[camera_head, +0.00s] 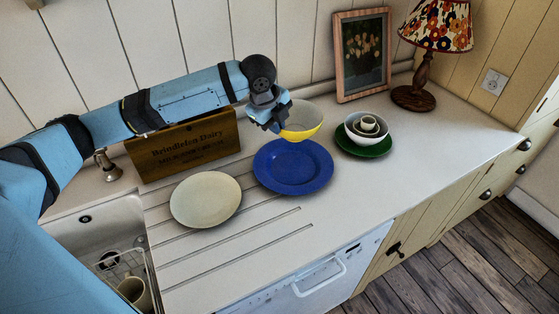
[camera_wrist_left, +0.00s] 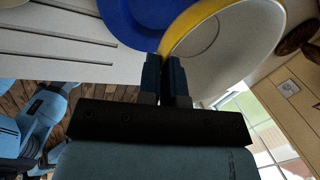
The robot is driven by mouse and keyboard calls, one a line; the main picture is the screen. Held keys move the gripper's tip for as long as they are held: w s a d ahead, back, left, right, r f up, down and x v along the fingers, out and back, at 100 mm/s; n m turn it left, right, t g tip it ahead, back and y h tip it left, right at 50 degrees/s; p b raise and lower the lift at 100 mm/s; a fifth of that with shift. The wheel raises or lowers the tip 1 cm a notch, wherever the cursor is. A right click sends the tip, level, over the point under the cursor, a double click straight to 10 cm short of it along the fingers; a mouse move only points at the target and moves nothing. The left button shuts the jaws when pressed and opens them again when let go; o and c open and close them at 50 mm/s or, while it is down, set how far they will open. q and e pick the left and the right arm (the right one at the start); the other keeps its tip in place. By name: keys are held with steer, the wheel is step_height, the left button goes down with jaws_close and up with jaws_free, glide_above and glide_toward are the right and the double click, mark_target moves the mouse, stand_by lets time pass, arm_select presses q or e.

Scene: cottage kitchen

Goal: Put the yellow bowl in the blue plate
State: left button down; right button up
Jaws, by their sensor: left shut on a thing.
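The yellow bowl (camera_head: 304,122), yellow outside and pale inside, is held by its left rim in my left gripper (camera_head: 274,126). It is upright or slightly tilted, over or just behind the far edge of the blue plate; I cannot tell the gap between them. The blue plate (camera_head: 293,177) lies empty on the counter. In the left wrist view, the fingers of my left gripper (camera_wrist_left: 168,78) are closed on the rim of the yellow bowl (camera_wrist_left: 222,45), with the blue plate (camera_wrist_left: 138,22) beyond. My right gripper is not in view.
A cream plate (camera_head: 206,199) lies left of the blue plate. A green plate (camera_head: 363,150) with stacked white bowls (camera_head: 381,131) stands to the right. A wooden sign (camera_head: 187,151), framed picture (camera_head: 362,55) and lamp (camera_head: 424,85) stand behind. A sink (camera_head: 92,236) is at left.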

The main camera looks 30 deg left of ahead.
arm_select(q)
step_height(320, 180, down, 13)
steer(key=shift+r+p, duration=0.15)
steer(key=shift+p, duration=0.15)
steer(key=shift+f, duration=0.2)
steer(key=c, duration=1.3)
jaws_free()
steer(key=shift+r, duration=0.15)
steer(key=v, duration=1.2)
